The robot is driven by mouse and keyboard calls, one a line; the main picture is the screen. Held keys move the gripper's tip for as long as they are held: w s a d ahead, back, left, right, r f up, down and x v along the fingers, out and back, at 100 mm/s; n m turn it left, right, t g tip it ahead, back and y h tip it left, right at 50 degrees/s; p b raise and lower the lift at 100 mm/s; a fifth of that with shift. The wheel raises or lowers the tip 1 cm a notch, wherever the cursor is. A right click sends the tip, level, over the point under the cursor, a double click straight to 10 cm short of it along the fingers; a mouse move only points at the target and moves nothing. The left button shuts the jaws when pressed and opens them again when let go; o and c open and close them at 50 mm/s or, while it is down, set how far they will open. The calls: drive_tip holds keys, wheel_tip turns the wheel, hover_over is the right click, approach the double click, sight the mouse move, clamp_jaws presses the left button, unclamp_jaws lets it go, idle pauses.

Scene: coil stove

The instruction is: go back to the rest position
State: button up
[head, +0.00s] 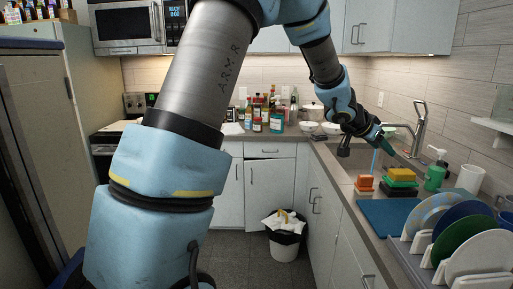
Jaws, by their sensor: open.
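My gripper (386,146) is at the right of the head view, at the end of my raised, bent arm. It hangs over the sink (400,166) area of the right counter, near the faucet (418,128). It points down and to the right. I see nothing held in it. Its fingertips are small and dark here, and the arm's wrist partly covers the sink behind it.
Sponges (401,175), a green soap bottle (435,172) and a blue mat (388,214) lie near the sink. A dish rack with plates (478,262) stands at front right. Bottles (276,118) line the back counter. A trash bin (285,248) stands on the floor.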

drive_tip(key=w+a+f+n+t+y+b, duration=0.1)
drive_tip(key=a+f+n+y, duration=0.2)
drive_tip(key=a, duration=0.7)
drive_tip(key=a+f+n+y, duration=0.2)
drive_tip(key=a, duration=0.8)
drive_tip(key=w+a+f+n+t+y+b, duration=0.1)
drive_tip(key=a+f+n+y, duration=0.2)
drive_tip(key=a, duration=0.7)
drive_tip(key=s+a+f+n+g+y, duration=0.1)
drive_tip(key=s+a+f+n+g, duration=0.1)
drive_tip(key=s+a, duration=0.5)
drive_tip(key=s+a+f+n+g+b, duration=0.1)
drive_tip(key=s+a+f+n+g, duration=0.1)
drive_tip(key=s+a, duration=0.5)
wheel_tip(320, 180, down, 2)
drive_tip(key=shift+s+a+f+n+g+y+b, duration=0.1)
drive_tip(key=shift+s+a+n+g+y+b, duration=0.3)
drive_tip(key=shift+s, duration=0.65)
drive_tip(key=shift+d, duration=0.1)
